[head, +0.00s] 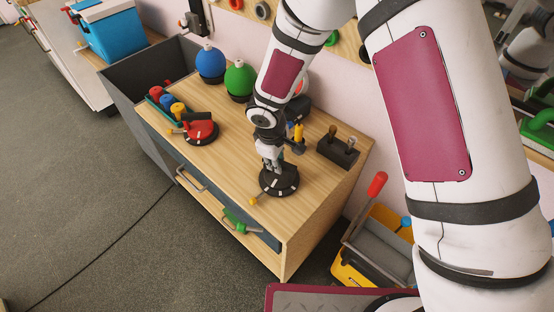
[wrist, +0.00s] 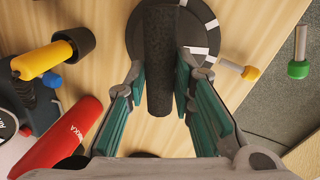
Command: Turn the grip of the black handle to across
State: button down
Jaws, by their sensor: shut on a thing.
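The black handle has a round black base (head: 281,187) with white marks, near the front right of the wooden cabinet top. Its dark grip (wrist: 160,50) runs up and down in the wrist view, over the base. A yellow-tipped pin (wrist: 248,72) sticks out from the base's right side there. My gripper (head: 270,164) is over the base in the head view and hides most of the grip. In the wrist view its teal-padded fingers (wrist: 161,78) are on either side of the grip, shut on it.
A red round-based handle (head: 203,132) stands to the left, beside a tray of coloured knobs (head: 163,98). Blue (head: 210,62) and green (head: 240,77) balls stand behind. A dark block with pegs (head: 338,150) is at right. A red cylinder (wrist: 62,136) is near my gripper.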

jog(key=n, duration=0.3)
jog(key=shift+s+d+n+y+b, duration=0.1)
jog(key=shift+n+y+b, duration=0.2)
jog(key=shift+n, duration=0.1)
jog(key=n, duration=0.3)
jog(key=shift+s+n+y, duration=0.1)
jog(key=shift+n+y, duration=0.2)
jog(key=n+p, duration=0.2)
jog(key=n, duration=0.2)
jog(key=shift+s+d+r+y, duration=0.1)
jog(key=shift+d+y, duration=0.05)
jog(key=shift+y, duration=0.25)
jog(key=shift+d+n+g+y+p, duration=0.1)
jog(key=shift+n+g+y+p, duration=0.2)
jog(key=shift+n+p, duration=1.15)
jog(key=shift+n+b, duration=0.4)
jog(key=shift+n, duration=0.15)
jog(key=c, duration=1.4)
grip_release()
jog(key=shift+o, duration=0.2)
